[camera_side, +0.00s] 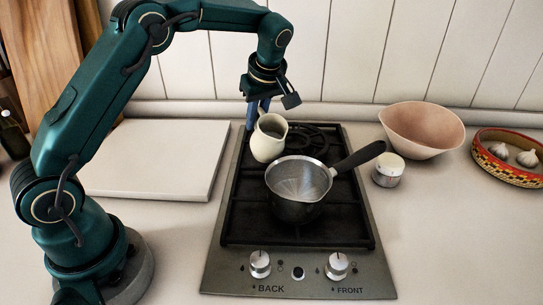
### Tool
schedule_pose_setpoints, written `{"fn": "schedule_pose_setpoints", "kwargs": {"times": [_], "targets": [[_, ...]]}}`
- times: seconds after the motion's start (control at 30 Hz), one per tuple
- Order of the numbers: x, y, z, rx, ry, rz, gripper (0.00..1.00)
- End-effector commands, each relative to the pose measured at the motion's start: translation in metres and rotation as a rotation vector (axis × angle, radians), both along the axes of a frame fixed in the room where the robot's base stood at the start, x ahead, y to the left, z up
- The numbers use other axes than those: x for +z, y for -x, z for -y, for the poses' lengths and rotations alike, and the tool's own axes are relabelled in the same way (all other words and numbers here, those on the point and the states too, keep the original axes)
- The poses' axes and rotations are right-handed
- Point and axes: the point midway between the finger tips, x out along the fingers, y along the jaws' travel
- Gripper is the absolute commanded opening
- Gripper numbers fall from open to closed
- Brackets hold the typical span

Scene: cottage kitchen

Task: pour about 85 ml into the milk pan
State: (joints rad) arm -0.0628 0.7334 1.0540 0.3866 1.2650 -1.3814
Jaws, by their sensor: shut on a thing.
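The milk pan (296,205) is a dark saucepan with a steel inside and a black handle pointing to the upper right. It stands on the front part of the hob. My gripper (259,108) is shut on a cream jug (267,146) and holds it just behind and to the left of the pan. The jug is tilted a little, with its mouth toward the right. The jug's handle is mostly hidden by the fingers. No stream between jug and pan can be made out. The level in the pan cannot be told.
The black gas hob (245,220) has two knobs at its front. A white board (155,160) lies to the left. A dark bottle (12,135) is far left.

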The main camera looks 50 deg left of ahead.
Motion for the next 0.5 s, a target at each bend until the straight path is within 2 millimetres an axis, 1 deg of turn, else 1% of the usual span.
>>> {"fn": "schedule_pose_setpoints", "kwargs": {"times": [0.03, 0.43, 0.5], "targets": [[0.009, -0.001, 0.004, -0.005, -0.028, 0.016, 0.00], [0.059, 0.005, 0.029, -0.003, -0.262, 0.069, 0.00], [0.058, 0.007, 0.031, -0.003, -0.304, 0.072, 0.00]]}}
